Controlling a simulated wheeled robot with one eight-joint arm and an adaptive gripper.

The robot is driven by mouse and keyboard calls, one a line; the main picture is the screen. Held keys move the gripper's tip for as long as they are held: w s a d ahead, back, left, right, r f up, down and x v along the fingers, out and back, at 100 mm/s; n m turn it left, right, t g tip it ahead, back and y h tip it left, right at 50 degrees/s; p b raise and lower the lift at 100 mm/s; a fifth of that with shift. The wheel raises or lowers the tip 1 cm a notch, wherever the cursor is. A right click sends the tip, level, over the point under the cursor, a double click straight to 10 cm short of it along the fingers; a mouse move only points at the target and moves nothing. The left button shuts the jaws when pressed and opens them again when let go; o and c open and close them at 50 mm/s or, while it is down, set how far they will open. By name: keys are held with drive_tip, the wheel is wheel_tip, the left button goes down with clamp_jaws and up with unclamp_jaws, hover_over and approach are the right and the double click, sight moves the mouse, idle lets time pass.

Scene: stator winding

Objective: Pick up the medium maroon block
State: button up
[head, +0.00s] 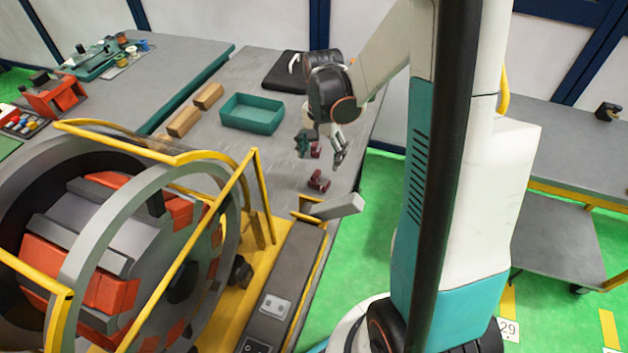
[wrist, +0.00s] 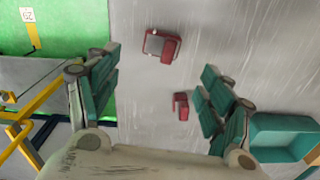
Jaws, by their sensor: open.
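Two maroon blocks lie on the grey table. The bigger-looking maroon block (wrist: 168,46) has a grey face and is near the top of the wrist view; a maroon block (head: 318,181) shows near the table's front right edge in the head view. The smaller-looking maroon block (wrist: 181,107) shows between my fingers in the wrist view; a maroon block (head: 315,150) is partly hidden by my gripper in the head view. I cannot tell for sure which is medium. My gripper (head: 322,147) is open and empty above the table, pointing down, its teal-padded fingers apart (wrist: 158,75).
A yellow-railed stator (head: 110,245) is at the front left. A grey box-like arm (head: 338,206) juts out near the front block. The table's right edge drops to green floor.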

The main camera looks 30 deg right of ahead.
sight(319, 179)
wheel_tip(319, 179, down, 10)
drive_tip(key=b, duration=0.3)
drive_tip(key=shift+a, duration=0.15)
drive_tip(key=c, duration=1.6)
drive_tip(key=shift+r, duration=0.1)
